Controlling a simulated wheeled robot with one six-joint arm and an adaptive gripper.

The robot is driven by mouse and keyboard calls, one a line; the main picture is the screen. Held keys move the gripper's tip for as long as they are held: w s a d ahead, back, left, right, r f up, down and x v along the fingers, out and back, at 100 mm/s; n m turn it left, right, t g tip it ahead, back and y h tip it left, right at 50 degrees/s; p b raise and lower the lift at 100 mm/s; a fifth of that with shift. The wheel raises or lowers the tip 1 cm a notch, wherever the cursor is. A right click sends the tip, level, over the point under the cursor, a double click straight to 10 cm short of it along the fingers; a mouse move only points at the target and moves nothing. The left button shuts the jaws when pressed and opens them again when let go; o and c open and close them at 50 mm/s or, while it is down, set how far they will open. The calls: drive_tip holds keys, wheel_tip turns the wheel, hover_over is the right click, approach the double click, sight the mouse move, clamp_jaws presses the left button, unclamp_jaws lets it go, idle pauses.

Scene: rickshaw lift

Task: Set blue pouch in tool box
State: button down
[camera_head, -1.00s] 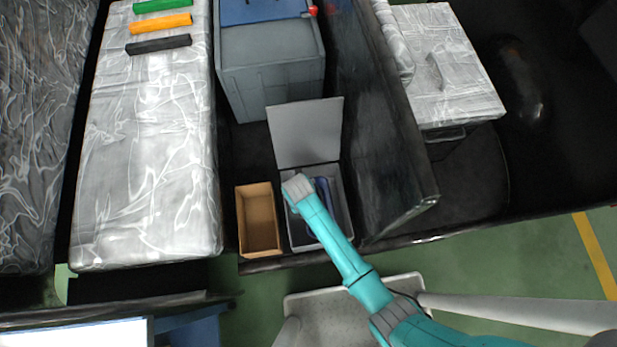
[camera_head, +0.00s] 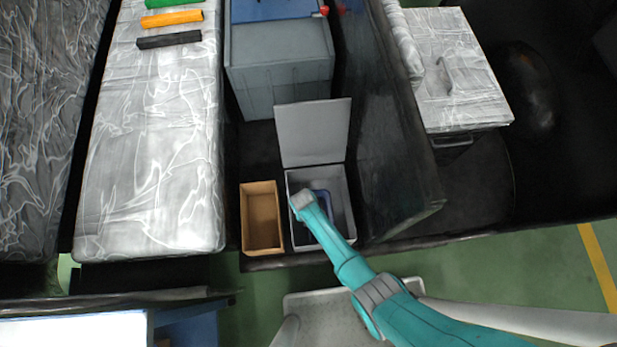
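The tool box (camera_head: 343,180) is a grey open box with its lid (camera_head: 313,134) standing up at the back. A dark blue thing (camera_head: 322,194), likely the blue pouch, shows in part inside the box's outline, beside the end of my arm. My arm reaches from the lower right over the box's front wall, and its end (camera_head: 303,200) is over the box's left part. My gripper's fingers are hidden beneath the arm, so I cannot see whether they hold the pouch. Whether the pouch rests on the floor of the box is also unclear.
An open brown box (camera_head: 262,185) stands just left of the tool box. A grey-blue cabinet (camera_head: 280,70) is behind it, and a dark panel (camera_head: 390,130) rises to the right. A marbled bench (camera_head: 150,150) at left carries green, orange and black bars.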

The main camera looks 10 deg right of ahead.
drive_tip(key=shift+f, duration=0.25)
drive_tip(key=c, duration=1.3)
unclamp_jaws()
drive_tip(key=shift+f, duration=0.1)
drive_tip(key=r, duration=1.2)
drive_tip(key=shift+a+r, duration=0.1)
drive_tip(key=shift+a, duration=0.25)
